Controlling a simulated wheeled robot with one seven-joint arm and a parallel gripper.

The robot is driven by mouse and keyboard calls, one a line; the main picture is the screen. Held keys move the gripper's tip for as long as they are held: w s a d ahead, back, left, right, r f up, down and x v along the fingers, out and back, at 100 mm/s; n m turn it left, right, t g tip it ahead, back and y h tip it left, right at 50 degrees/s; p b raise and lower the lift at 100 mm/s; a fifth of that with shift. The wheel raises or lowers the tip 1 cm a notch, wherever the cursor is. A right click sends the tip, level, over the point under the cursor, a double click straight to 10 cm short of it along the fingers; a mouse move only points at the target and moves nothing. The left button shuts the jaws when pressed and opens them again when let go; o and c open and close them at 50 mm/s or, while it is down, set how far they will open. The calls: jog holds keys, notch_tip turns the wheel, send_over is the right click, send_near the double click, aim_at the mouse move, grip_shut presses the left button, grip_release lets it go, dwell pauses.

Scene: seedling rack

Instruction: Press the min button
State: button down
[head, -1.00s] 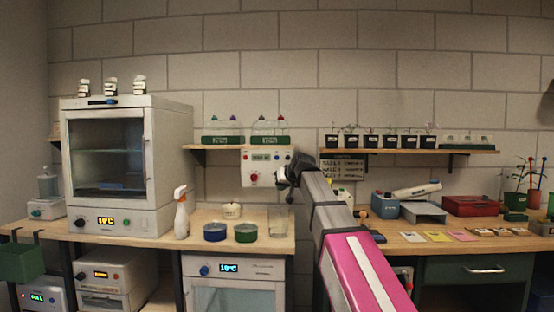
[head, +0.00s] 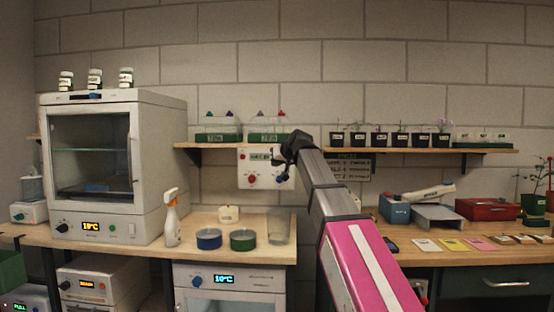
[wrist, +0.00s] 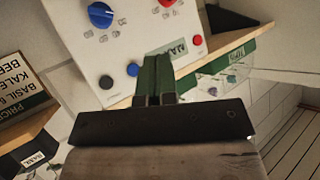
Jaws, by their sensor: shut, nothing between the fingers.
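A white control panel (head: 256,180) hangs on the wall under the middle shelf. The wrist view shows it close and tilted, with a blue knob (wrist: 101,15), a red knob (wrist: 166,3), a black button (wrist: 106,82), a blue button (wrist: 133,69), a red button (wrist: 196,40) and a green display (wrist: 178,49). Which button is marked min cannot be read. My gripper (head: 284,158) covers the panel's right side in the head view. In the wrist view my gripper (wrist: 156,64) is shut and empty, its fingers beside the blue button; contact cannot be told.
The middle shelf (head: 190,146) with lidded trays is just above the panel. A price sign (head: 350,168) hangs to the right. Below, the bench (head: 150,256) holds a spray bottle (head: 172,220), a blue dish (head: 208,239), a green dish (head: 243,240) and a clear beaker (head: 278,226).

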jog(key=w, duration=0.8)
jog(key=shift+w+d, duration=0.15)
jog(key=shift+w, duration=0.2)
jog(key=shift+w, duration=0.1)
dwell(1.7)
jog(key=shift+w, duration=0.3)
jog(key=shift+w, duration=0.4)
dwell(0.7)
dwell(0.3)
jog(key=shift+s, duration=0.85)
jog(key=s, duration=0.5)
